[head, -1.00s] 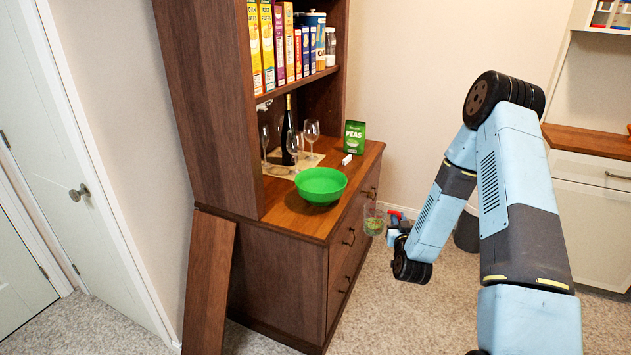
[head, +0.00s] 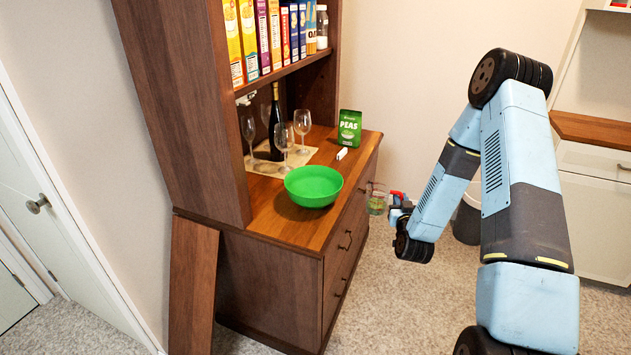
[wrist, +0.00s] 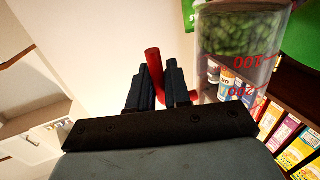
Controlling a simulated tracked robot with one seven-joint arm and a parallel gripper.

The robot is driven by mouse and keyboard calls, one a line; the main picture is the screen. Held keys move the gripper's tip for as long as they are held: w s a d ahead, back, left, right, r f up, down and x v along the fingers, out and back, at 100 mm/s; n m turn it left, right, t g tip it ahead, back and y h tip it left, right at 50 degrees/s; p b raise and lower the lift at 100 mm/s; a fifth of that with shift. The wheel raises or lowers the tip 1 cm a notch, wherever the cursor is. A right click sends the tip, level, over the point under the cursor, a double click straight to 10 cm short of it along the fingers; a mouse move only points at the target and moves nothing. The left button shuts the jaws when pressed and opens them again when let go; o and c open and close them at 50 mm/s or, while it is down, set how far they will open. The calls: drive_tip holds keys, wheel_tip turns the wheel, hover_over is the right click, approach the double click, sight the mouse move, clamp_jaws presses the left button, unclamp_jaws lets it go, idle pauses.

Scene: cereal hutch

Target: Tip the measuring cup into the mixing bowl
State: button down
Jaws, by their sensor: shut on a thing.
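The green mixing bowl (head: 313,187) stands on the wooden counter of the hutch, near its front edge. The clear measuring cup (head: 377,202) is to the right of the counter, off its front edge, held in the air. My gripper (head: 397,199) is shut on the cup's red handle (wrist: 154,68). In the wrist view the cup (wrist: 240,50) has red markings and holds green peas. The wrist view appears upside down. The cup looks upright in the head view. The bowl's edge (wrist: 304,35) shows at the right of the wrist view.
Wine glasses (head: 284,139) and a dark bottle (head: 277,120) stand on a mat behind the bowl. A green peas bag (head: 349,128) and a small white object (head: 342,153) are nearby on the counter. Cereal boxes (head: 247,40) fill the shelf above. A loose board (head: 193,285) leans against the hutch.

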drive_tip(key=w+a+r+n+y, duration=0.2)
drive_tip(key=w+a+r+y, duration=0.1)
drive_tip(key=w+a+r, duration=0.3)
drive_tip(key=w+a+r+n+y, duration=0.2)
drive_tip(key=w+a+r, duration=0.2)
drive_tip(key=w, duration=0.5)
drive_tip(key=s+a+r+n+t+y, duration=0.1)
drive_tip(key=s+a+r+n+y, duration=0.1)
drive_tip(key=n, duration=0.4)
drive_tip(key=shift+s+a+r, duration=0.6)
drive_tip(key=shift+a+r, duration=0.4)
drive_tip(key=shift+r, duration=0.35)
drive_tip(key=shift+s+a+r+n, duration=0.3)
drive_tip(key=shift+a+r+n, duration=0.15)
drive_tip(key=shift+n, duration=0.25)
drive_tip(key=s+a+n+y, duration=0.1)
drive_tip(key=n, duration=0.2)
drive_tip(key=a+n+y, duration=0.1)
drive_tip(key=n, duration=0.2)
drive_tip(key=s+a+n+y, duration=0.1)
drive_tip(key=n, duration=0.2)
drive_tip(key=shift+s+a+f+y, duration=0.25)
drive_tip(key=shift+s+a+y, duration=0.05)
drive_tip(key=shift+y, duration=0.1)
drive_tip(key=shift+s+a+r+n+y, duration=0.2)
drive_tip(key=shift+s+a+n, duration=0.15)
drive_tip(key=shift+a+n, duration=0.2)
drive_tip(key=shift+s+a+r+n+y, duration=0.2)
drive_tip(key=shift+s+a+n, duration=0.15)
drive_tip(key=shift+a+n, duration=0.15)
